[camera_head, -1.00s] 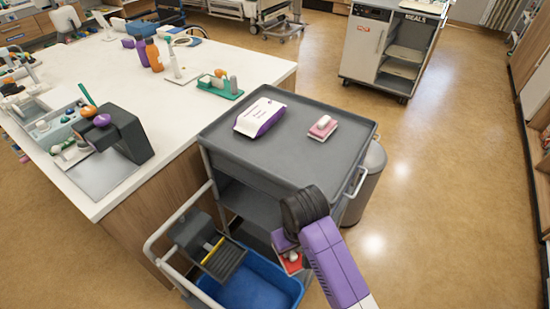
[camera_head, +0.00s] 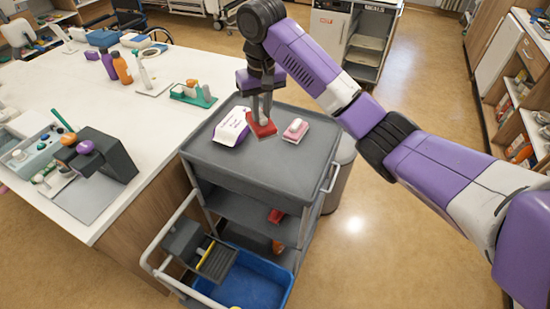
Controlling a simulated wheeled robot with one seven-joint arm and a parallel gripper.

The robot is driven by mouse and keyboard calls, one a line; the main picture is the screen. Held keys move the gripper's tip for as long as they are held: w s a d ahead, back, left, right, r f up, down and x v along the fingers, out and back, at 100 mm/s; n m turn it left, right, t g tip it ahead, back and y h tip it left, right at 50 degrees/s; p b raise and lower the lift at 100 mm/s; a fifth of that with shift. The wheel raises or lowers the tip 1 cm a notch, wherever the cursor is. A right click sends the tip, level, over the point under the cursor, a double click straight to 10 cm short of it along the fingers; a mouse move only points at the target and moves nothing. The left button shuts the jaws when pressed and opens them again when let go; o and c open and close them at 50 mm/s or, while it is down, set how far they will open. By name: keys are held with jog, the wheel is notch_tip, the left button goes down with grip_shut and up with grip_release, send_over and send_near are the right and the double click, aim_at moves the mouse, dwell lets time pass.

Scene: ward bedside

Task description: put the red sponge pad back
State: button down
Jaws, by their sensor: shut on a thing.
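My gripper (camera_head: 262,108) is above the cart's top, pointing down, shut on the red sponge pad (camera_head: 262,130). The pad is a flat red square, and it looks tilted between the fingers. I cannot tell whether its lower edge touches the grey cart top (camera_head: 270,180). A pink sponge pad (camera_head: 295,131) with a white grip lies on the cart top just right of it. A white and purple wipes pack (camera_head: 231,127) lies just left of it.
The cart's front top is clear. Its lower shelf holds a small red item (camera_head: 276,215). A blue bin (camera_head: 250,280) hangs at the cart's front. The white counter (camera_head: 140,120) with bottles stands left. A grey waste bin (camera_head: 338,180) stands right.

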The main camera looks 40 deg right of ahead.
jog(key=s+d+r, duration=0.1)
jog(key=d+r, duration=0.2)
jog(key=d, duration=0.1)
jog(key=shift+m, duration=0.4)
jog(key=shift+s+d+f, duration=0.1)
jog(key=shift+f, duration=4.95)
jog(key=shift+s+d+f, duration=0.1)
jog(key=shift+f, duration=4.9)
jog(key=shift+f, duration=0.15)
jog(key=c, duration=1.3)
grip_release()
